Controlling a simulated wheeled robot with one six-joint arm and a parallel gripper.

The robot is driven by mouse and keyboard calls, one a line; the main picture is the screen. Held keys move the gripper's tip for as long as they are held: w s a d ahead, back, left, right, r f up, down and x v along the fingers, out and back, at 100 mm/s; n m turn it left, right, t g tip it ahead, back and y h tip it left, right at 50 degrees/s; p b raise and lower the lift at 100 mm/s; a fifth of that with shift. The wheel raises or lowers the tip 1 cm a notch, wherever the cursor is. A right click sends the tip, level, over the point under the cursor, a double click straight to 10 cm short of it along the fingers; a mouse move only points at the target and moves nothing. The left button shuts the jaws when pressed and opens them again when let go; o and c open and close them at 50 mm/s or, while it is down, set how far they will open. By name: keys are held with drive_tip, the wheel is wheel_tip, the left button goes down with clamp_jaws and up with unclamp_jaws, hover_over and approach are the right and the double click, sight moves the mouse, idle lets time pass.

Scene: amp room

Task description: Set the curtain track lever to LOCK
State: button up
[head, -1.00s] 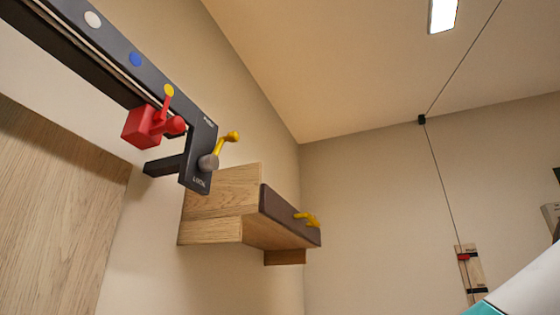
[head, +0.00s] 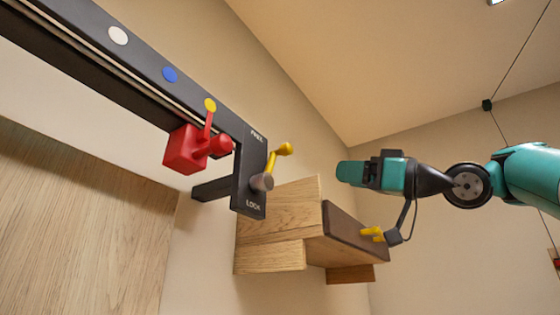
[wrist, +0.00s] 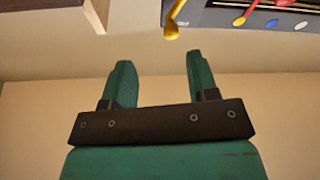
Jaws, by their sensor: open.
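The curtain track lever (head: 273,166) is yellow with a round knob and a grey hub, mounted on the black end plate (head: 250,175) of the track. It points up and to the right, nearer the FREE label at the top than the LOCK label below. In the wrist view the yellow lever (wrist: 175,18) hangs from the top edge, beyond and between the fingertips, not touching them. My gripper (head: 352,172) is to the right of the lever in the head view, apart from it. In the wrist view my gripper (wrist: 158,62) has its teal fingers spread and empty.
A red carriage (head: 187,150) with a knob sits on the black track (head: 95,60), left of the lever. White, blue and yellow dots mark the track. A wooden wall box (head: 285,225) with a dark front and yellow handle (head: 372,234) is below my gripper.

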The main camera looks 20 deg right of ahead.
sight(280, 149)
drive_tip(key=shift+n+y, duration=0.6)
drive_tip(key=shift+n, duration=0.2)
drive_tip(key=r+p+x, duration=0.1)
drive_tip(key=p+x, duration=0.3)
drive_tip(key=x, duration=0.1)
drive_tip(key=s+r+p+x, duration=0.1)
drive_tip(key=p+x, duration=0.3)
drive_tip(key=x, duration=0.1)
drive_tip(key=s+p+x, duration=0.1)
drive_tip(key=p+x, duration=0.2)
drive_tip(key=x, duration=0.2)
drive_tip(key=shift+w+a+r+p, duration=0.25)
drive_tip(key=shift+a+r+p, duration=0.15)
drive_tip(key=shift+r, duration=0.15)
drive_tip(key=shift+w+a, duration=0.35)
drive_tip(key=shift+w, duration=0.05)
